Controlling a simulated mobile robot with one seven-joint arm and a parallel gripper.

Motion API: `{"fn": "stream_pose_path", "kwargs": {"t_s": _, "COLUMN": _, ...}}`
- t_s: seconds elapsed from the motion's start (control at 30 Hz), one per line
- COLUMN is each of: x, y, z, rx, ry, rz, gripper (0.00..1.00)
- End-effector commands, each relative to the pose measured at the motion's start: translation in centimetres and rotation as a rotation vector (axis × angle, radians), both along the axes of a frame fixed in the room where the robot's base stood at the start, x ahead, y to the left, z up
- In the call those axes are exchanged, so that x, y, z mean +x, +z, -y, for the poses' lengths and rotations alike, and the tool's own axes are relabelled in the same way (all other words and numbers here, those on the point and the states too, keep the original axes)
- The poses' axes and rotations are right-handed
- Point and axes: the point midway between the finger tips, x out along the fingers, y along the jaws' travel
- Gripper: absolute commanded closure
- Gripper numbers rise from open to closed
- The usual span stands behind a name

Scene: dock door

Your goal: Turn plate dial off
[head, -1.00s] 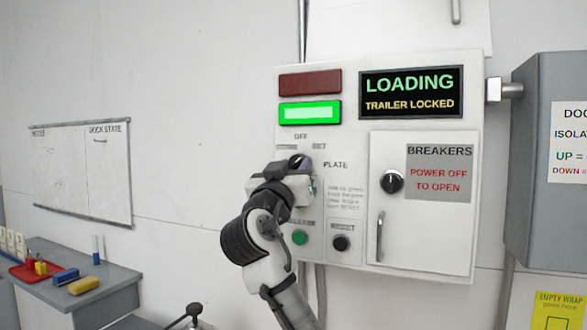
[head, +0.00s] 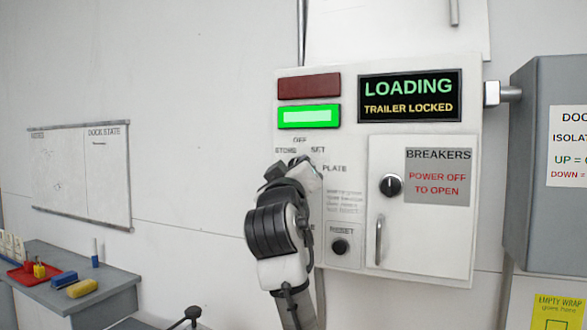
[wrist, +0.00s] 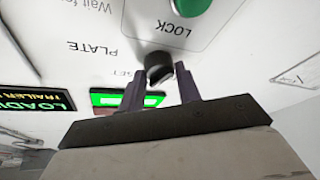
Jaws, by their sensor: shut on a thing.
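The plate dial (wrist: 158,66) is a dark round knob, seen in the wrist view between the two fingertips of my gripper (wrist: 162,74). My gripper is shut on the dial. In the head view my gripper (head: 296,170) is at the white control panel (head: 330,262), just under the printed OFF, STORE and SET labels, with PLATE to its right. My wrist hides the dial there, so I cannot read where its pointer stands. The wrist picture is turned, with PLATE upside down.
A green lamp (head: 310,117) is lit below a dark red one (head: 309,85). The display (head: 410,96) reads LOADING, TRAILER LOCKED. A black RESET button (head: 340,246) and the breaker door (head: 440,235) are to the right. A green button (wrist: 193,5) by LOCK is near my fingers.

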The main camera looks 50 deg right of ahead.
Motion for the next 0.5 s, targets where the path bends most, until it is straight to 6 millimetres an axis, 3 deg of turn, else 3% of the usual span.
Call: {"fn": "stream_pose_path", "kwargs": {"t_s": 0.5, "x": -0.14, "y": 0.36, "z": 0.02, "rx": -0.092, "ry": 0.001, "rz": -0.322, "gripper": 0.89}}
